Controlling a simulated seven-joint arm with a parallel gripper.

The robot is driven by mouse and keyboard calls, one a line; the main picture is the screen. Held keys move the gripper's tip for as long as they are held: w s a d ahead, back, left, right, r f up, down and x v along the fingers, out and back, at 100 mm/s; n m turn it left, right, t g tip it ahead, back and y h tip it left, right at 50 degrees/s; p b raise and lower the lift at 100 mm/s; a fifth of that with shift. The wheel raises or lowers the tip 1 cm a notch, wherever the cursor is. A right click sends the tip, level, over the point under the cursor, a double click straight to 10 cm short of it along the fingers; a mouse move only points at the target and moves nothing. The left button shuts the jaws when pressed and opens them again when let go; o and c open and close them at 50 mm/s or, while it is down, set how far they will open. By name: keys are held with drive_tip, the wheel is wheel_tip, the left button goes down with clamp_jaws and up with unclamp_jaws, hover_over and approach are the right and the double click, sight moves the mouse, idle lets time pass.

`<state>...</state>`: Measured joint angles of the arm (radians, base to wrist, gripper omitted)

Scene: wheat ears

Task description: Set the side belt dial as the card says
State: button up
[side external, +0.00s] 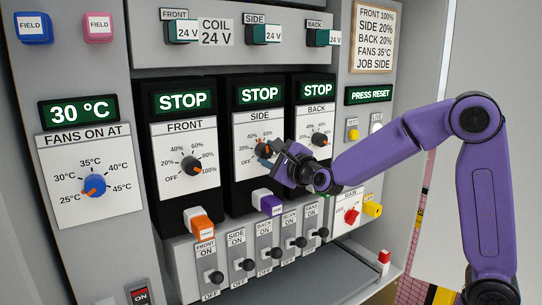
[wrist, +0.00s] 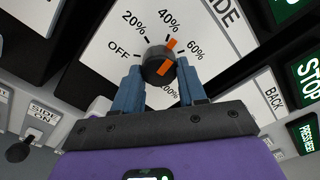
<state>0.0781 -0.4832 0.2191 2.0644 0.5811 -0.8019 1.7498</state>
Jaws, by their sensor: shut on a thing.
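The side belt dial (wrist: 158,64) is a dark round knob with an orange pointer on a white face. The pointer aims up and slightly right in the wrist view, between the 40% and 60% labels. My gripper (wrist: 159,74) has its two blue-grey fingers on either side of the knob, shut on it. In the side external view my gripper (side external: 269,158) reaches the side dial from the right and partly hides the dial face (side external: 246,165). The card (side external: 375,38) reads FRONT 100%, SIDE 20%, BACK 20%, FANS 35°C, JOB SIDE.
The front dial (side external: 190,165) and back dial (side external: 319,139) flank the side dial, each under a STOP display. Below are a purple plug (side external: 271,206), an orange plug (side external: 203,229) and several toggle switches (side external: 247,265). The fan dial (side external: 95,185) is at the left.

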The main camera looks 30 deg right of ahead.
drive_tip(key=n, duration=0.6)
drive_tip(key=shift+r+n, duration=0.1)
drive_tip(key=shift+n, duration=0.2)
drive_tip(key=n, duration=0.6)
idle(0.4)
drive_tip(key=o, duration=1.1)
drive_tip(key=shift+r, duration=0.1)
drive_tip(key=shift+c, duration=0.2)
drive_tip(key=shift+s, duration=0.15)
drive_tip(key=s, duration=1.1)
drive_tip(key=shift+s, duration=0.4)
drive_tip(key=shift+n, duration=0.3)
